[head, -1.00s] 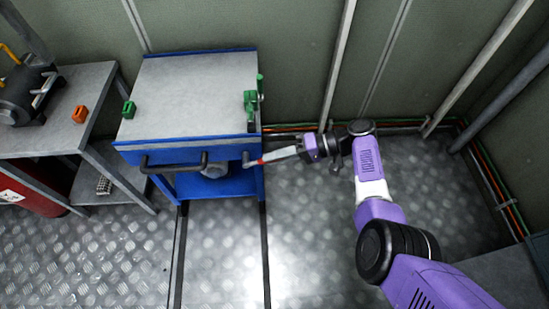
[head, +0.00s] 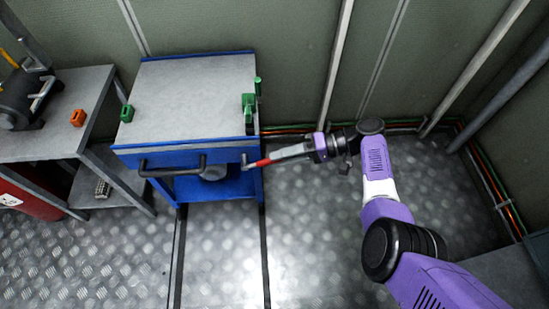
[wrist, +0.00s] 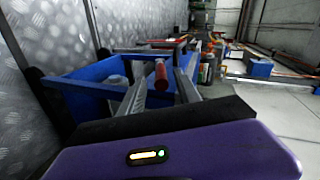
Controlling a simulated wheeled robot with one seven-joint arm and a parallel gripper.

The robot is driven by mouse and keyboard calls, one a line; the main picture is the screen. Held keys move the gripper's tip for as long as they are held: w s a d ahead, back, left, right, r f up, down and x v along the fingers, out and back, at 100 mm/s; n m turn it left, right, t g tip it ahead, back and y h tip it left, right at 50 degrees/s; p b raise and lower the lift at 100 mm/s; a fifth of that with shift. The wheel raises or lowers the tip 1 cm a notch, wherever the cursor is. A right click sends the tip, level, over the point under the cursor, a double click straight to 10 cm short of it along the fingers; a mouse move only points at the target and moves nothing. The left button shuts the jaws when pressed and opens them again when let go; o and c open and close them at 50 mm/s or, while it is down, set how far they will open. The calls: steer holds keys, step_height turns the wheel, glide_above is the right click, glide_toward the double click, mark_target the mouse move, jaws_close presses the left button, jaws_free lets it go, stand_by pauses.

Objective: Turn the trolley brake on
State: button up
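The blue trolley (head: 180,152) with a grey top stands left of my arm in the head view. A brake lever with a red grip (head: 263,162) sticks out at its front right corner. My gripper (head: 274,157) is at the grip's right end, its fingers pointing left at the trolley. In the wrist view the red grip (wrist: 161,72) lies between the two finger ends of my gripper (wrist: 161,80), with gaps visible on both sides. The fingers are apart. Whether either touches the grip is unclear.
A black push handle (head: 172,170) juts from the trolley's front. Green brackets (head: 249,108) stand on its top's right edge. A grey table (head: 50,140) with a motor (head: 28,98) stands to the left. Floor rails run below the trolley. Bare floor lies in front.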

steer(key=shift+v, duration=2.5)
